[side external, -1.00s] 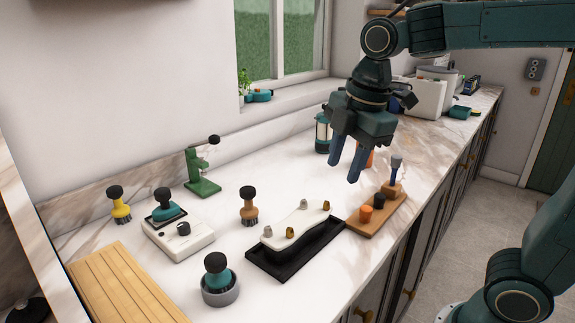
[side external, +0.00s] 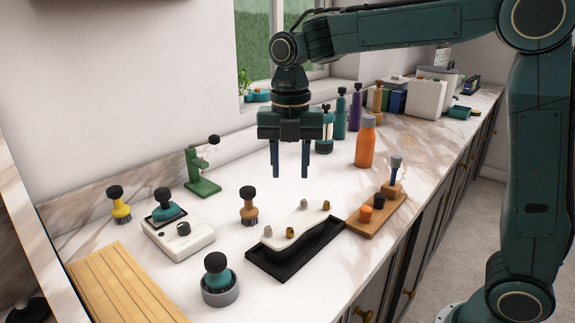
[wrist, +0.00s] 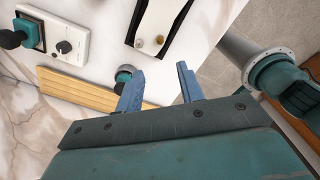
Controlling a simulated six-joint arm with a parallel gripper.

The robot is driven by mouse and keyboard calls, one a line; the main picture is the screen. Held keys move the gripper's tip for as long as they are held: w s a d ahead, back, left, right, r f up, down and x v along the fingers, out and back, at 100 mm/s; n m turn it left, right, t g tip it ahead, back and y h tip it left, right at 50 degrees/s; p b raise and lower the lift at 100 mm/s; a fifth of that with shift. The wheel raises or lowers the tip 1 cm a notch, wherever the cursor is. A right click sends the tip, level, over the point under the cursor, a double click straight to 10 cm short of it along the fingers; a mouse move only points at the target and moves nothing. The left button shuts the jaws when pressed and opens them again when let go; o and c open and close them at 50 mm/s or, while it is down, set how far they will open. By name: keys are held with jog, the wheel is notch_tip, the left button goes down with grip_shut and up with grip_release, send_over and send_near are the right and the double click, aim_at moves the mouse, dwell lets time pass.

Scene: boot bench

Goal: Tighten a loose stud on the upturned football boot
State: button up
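The white upturned boot sole (side external: 300,226) lies in a black tray (side external: 275,267) on the marble counter. Several studs stand up from it: a grey stud (side external: 268,231) and a brass stud (side external: 290,233) at the near end, another grey stud (side external: 304,204) and a brass stud (side external: 326,206) at the far end. I cannot tell which is loose. My gripper (side external: 290,176) hangs above and behind the boot, fingers down, apart and empty. The wrist view shows the open fingers (wrist: 160,85) and part of the boot sole (wrist: 163,22) at the top.
A wooden block (side external: 378,215) with knobs and a blue-handled tool (side external: 396,168) stands right of the tray. An orange bottle (side external: 366,142) is behind.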

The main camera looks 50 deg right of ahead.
aim_at(290, 228)
jog(key=shift+f, duration=0.1)
notch_tip(290, 228, down, 14)
jog(key=shift+r, duration=0.2)
dwell(0.5)
grip_shut()
